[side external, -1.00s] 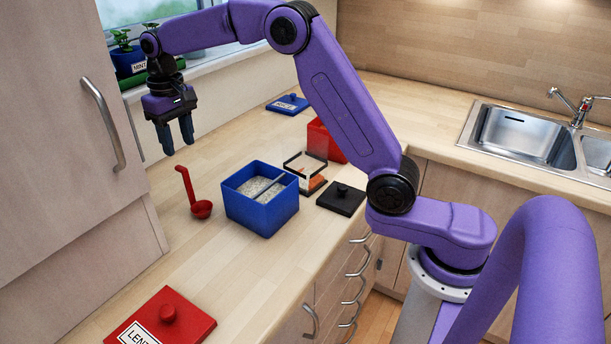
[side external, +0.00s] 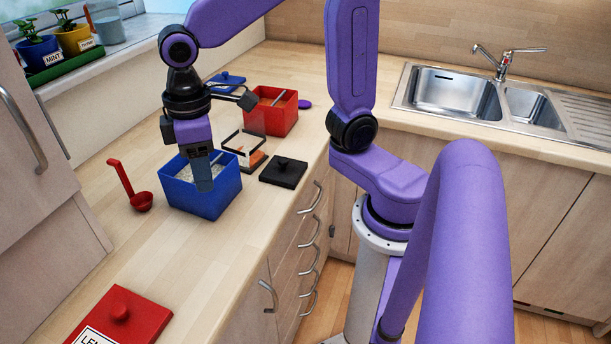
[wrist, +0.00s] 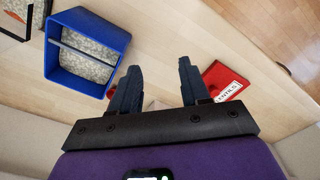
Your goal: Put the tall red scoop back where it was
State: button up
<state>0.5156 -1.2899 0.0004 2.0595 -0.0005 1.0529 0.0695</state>
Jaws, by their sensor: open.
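The tall red scoop (side external: 141,200) stands on the counter left of the blue box, its long handle rising up and to the left. The blue box (side external: 208,201) is open and holds pale grains, with a divider across it; it also shows at upper left in the wrist view (wrist: 52,60). My gripper (side external: 204,184) points down, overlapping the blue box in the side view, and is apart from the scoop. In the wrist view my gripper (wrist: 157,76) is open, with nothing visible between the fingers. A little red beside the left finger may be the scoop, mostly hidden.
A red lid (side external: 120,312) lies at the front left. An open red box (side external: 271,120), a clear black-edged box (side external: 245,150), a black lid (side external: 284,172) and a blue lid (side external: 226,83) are behind. Potted herbs (side external: 40,50) line the windowsill. Counter left of the scoop is clear.

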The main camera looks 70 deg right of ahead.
jog(key=s+d+f+n, duration=0.2)
jog(key=s+d, duration=0.2)
jog(key=s, duration=0.3)
jog(key=s+d+f+n, duration=0.2)
jog(key=s+d, duration=0.1)
jog(key=s, duration=0.5)
jog(key=shift+s+d+n, duration=0.25)
jog(key=shift+d+n, duration=0.05)
jog(key=shift+d, duration=0.1)
